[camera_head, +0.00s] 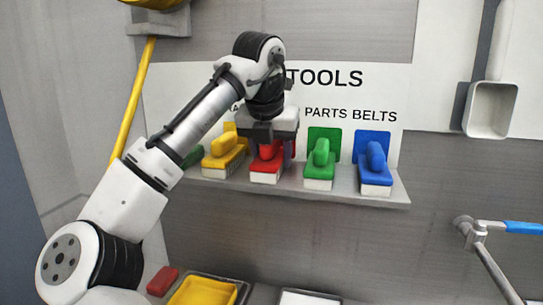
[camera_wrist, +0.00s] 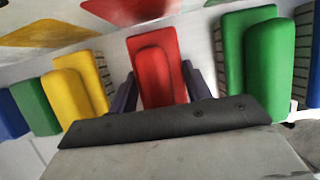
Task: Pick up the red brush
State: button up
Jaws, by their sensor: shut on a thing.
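The red brush (camera_head: 266,168) sits on the wall shelf, between a yellow brush and a green brush. Its white bristles face down at the shelf's front edge. My gripper (camera_head: 270,150) comes down over it from above, with one finger on each side of its handle. In the wrist view the red brush (camera_wrist: 157,72) stands between the two dark fingers of my gripper (camera_wrist: 160,90). The fingers are shut on it. The gripper body hides the brush's upper part in the head view and its near end in the wrist view.
The shelf (camera_head: 345,195) also holds a yellow brush (camera_head: 224,152), a green brush (camera_head: 319,160) and a blue brush (camera_head: 375,165), close on either side. A yellow tub (camera_head: 205,292) and a red block (camera_head: 162,281) are below. A white scoop (camera_head: 490,110) hangs at right.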

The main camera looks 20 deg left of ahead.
jog(key=shift+s+r, duration=0.15)
jog(key=shift+r, duration=0.15)
notch_tip(320, 180, up, 6)
jog(key=shift+r, duration=0.1)
jog(key=s, duration=1.9)
jog(key=shift+s, duration=0.3)
jog(key=o, duration=0.5)
jog(key=shift+c, duration=0.2)
jog(key=c, duration=0.4)
jog(key=shift+s, duration=0.1)
